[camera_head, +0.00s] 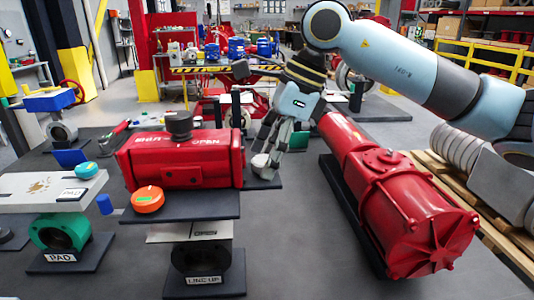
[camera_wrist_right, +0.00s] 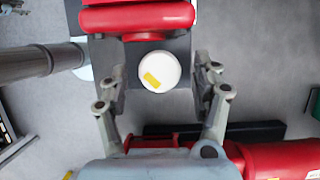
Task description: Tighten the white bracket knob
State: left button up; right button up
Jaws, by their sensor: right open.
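The white knob (camera_wrist_right: 158,71) is round with a yellow mark on its face, and it shows in full in the right wrist view, below a red body. In the head view the white knob (camera_head: 260,160) shows in part at the right end of the red actuator (camera_head: 185,160), partly covered by my fingers. My right gripper (camera_head: 272,148) is open at the knob. In the right wrist view its two fingers (camera_wrist_right: 160,84) stand on either side of the knob, with a gap on both sides. My left gripper is not in view.
A large red cylinder (camera_head: 400,205) lies on a dark base to the right. An orange knob (camera_head: 147,199) sits at the front left of the actuator's dark stand (camera_head: 205,207). A white plate with a blue knob (camera_head: 86,170) is at the left.

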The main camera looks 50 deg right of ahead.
jog(key=c, duration=1.2)
jog(key=shift+o, duration=0.2)
jog(key=shift+f+m+b, duration=0.15)
jog(key=shift+m+b, duration=0.55)
jog(key=shift+b, duration=0.3)
jog(key=m+t+h+b, duration=0.1)
jog(key=m+b, duration=0.2)
jog(key=shift+a, duration=0.2)
jog(key=shift+s+m+h+b, duration=0.15)
jog(key=shift+m+h+b, duration=0.55)
jog(key=shift+m+b, duration=0.8)
jog(key=shift+r, duration=0.2)
jog(key=o, duration=1.2)
jog(key=shift+c, duration=0.2)
jog(key=shift+r, duration=0.1)
